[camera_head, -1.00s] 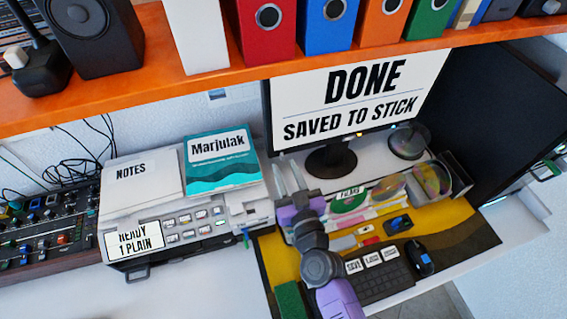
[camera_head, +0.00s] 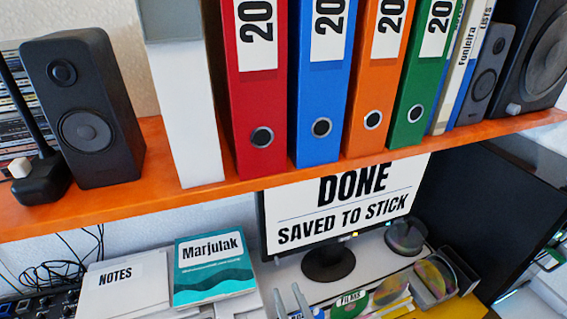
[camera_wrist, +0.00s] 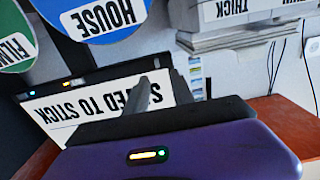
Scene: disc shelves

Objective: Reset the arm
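My gripper (camera_head: 287,290) is at the bottom edge of the head view, in front of the monitor (camera_head: 268,225). Its two pale fingertips stand apart with nothing between them. The rest of my arm is below the head view. In the wrist view my gripper's fingers (camera_wrist: 158,88) also show apart and empty, over the monitor screen (camera_wrist: 75,108), whose text is upside down. The screen reads DONE, SAVED TO STICK.
An orange shelf (camera_head: 110,212) holds several binders, such as a red one (camera_head: 259,105), and speakers like the left one (camera_head: 85,105). Below are the NOTES sheet (camera_head: 130,295), the teal Marjulak booklet (camera_head: 212,280) and a disc holder (camera_head: 460,270). A HOUSE disc (camera_wrist: 95,15) shows in the wrist view.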

